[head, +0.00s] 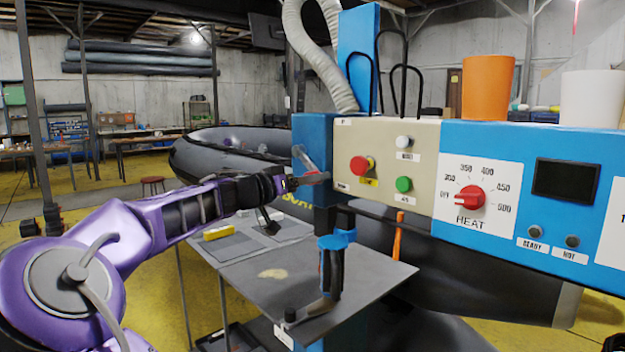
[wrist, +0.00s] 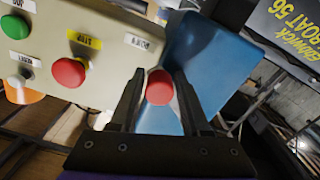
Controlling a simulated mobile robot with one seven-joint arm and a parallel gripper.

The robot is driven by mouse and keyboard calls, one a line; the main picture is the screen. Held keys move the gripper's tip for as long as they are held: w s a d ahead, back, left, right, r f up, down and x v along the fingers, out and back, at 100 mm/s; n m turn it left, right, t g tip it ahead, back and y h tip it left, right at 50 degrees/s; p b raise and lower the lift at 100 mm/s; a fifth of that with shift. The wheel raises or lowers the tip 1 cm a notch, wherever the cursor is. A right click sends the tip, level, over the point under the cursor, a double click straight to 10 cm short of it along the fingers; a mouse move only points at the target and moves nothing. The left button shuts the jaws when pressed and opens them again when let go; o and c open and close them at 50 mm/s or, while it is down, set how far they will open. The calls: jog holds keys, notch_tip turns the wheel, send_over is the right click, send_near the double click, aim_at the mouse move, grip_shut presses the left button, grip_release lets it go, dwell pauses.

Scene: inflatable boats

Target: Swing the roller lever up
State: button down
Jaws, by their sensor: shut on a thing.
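The roller lever (head: 304,158) is a short pale arm on the blue machine column (head: 312,130), left of the cream control panel. Its red knob (wrist: 160,87) shows in the wrist view between my two dark fingers. My gripper (head: 322,178) is shut on the knob, and it also shows in the wrist view (wrist: 158,95). In the head view the fingers hide most of the knob. The lever slopes down to the right from its upper end to my fingers.
The cream panel (head: 390,135) close to the right bears a red stop button (head: 359,166) and a green button (head: 404,184). A grey worktable (head: 370,275) with a blue-topped tool (head: 338,242) stands below. A grey inflatable boat (head: 215,150) lies behind.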

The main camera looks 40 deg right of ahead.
aim_at(323, 130)
jog(key=shift+s+r, duration=0.15)
jog(key=shift+r, duration=0.3)
jog(key=r+n, duration=0.1)
jog(key=s+r+n+p, duration=0.1)
jog(key=n, duration=0.1)
jog(key=shift+r+p, duration=0.3)
jog(key=r+n+p, duration=0.1)
jog(key=n, duration=0.1)
jog(key=r+n+p, duration=0.1)
jog(key=r+n, duration=0.1)
jog(key=shift+s+d, duration=0.1)
jog(key=shift+s, duration=0.1)
jog(key=r+n+p, duration=0.1)
jog(key=n+p, duration=0.1)
jog(key=r+n+p, duration=0.1)
jog(key=shift+w+r+n, duration=0.25)
jog(key=shift+r+n, duration=0.05)
jog(key=shift+r, duration=0.05)
jog(key=shift+w+r+n+p, duration=0.3)
jog(key=shift+r+n+p, duration=0.25)
jog(key=shift+n+p, duration=0.3)
jog(key=shift+w+r+n+p, duration=0.25)
jog(key=shift+n+p, duration=0.1)
jog(key=shift+n, duration=0.4)
jog(key=shift+w+a+r, duration=0.1)
jog(key=shift+a, duration=0.1)
jog(key=c, duration=0.5)
grip_release()
